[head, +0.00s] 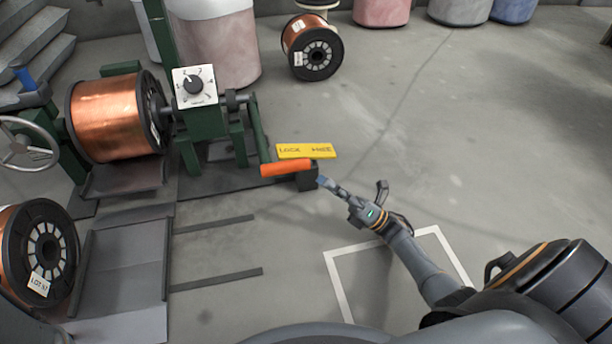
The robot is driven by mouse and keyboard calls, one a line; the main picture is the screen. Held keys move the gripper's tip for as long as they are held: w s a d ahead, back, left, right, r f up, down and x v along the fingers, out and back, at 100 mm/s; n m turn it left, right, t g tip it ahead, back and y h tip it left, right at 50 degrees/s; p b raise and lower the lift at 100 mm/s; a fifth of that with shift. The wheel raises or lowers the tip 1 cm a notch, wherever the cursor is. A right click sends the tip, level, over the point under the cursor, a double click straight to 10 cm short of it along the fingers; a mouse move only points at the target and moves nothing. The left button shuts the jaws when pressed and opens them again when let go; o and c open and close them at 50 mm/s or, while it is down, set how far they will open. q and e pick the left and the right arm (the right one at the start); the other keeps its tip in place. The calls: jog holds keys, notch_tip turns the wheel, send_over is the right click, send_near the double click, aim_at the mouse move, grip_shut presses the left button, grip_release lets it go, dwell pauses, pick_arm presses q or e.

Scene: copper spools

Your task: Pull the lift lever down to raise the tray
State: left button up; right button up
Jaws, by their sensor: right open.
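The lift lever (285,168) has an orange grip and lies roughly level at the end of a dark green arm, beside a dark block. A grey tray-like plate (122,181) sits low under the mounted copper spool (104,118); I cannot tell for certain that it is the lift tray. My right gripper (353,184) is open and empty, just right of and below the lever's grip. One finger points toward the dark block at the grip's right end; I cannot tell whether it touches. My left gripper is not in view.
A yellow plate (307,151) marked LOCK and FREE is behind the grip. A white dial (195,87) is on the green stand. Another spool (40,258) stands at lower left, one more (312,48) at the back. Bins line the back. The floor at right is clear.

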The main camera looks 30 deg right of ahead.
jog(key=s+d, duration=0.4)
jog(key=s, duration=0.1)
jog(key=shift+d, duration=0.15)
dwell(0.3)
